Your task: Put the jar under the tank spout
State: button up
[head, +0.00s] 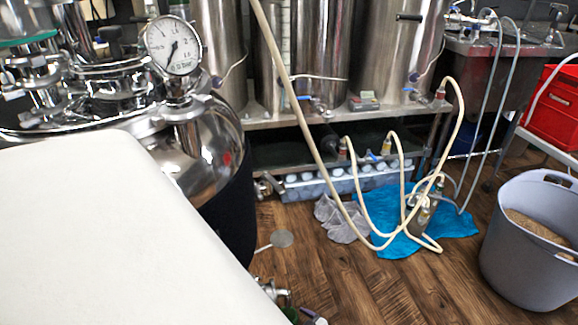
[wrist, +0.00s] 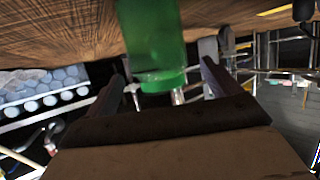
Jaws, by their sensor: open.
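A green, slightly see-through cylinder, which looks like the jar (wrist: 152,40), shows in the wrist view, its upper part cut off by the frame edge. My gripper (wrist: 162,72) is open, with one finger on each side of the green jar in the picture. I cannot tell whether the jar lies between the fingers or beyond them. In the head view a small green bit shows at the bottom edge, mostly hidden by my white body. Steel tanks (head: 325,50) stand at the back with small valves (head: 310,100) low on them. Which outlet is the spout is unclear.
A steel vessel with a pressure gauge (head: 173,46) stands at left. Pale hoses (head: 300,110) cross to a blue cloth (head: 385,208) on the floor. A grey bucket (head: 520,250) and red crate (head: 555,105) are at right.

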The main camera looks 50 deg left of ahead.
jog(key=p+v, duration=0.3)
jog(key=v, duration=0.4)
jog(key=shift+d, duration=0.3)
jog(key=shift+w+r, duration=0.15)
jog(key=shift+r, duration=0.05)
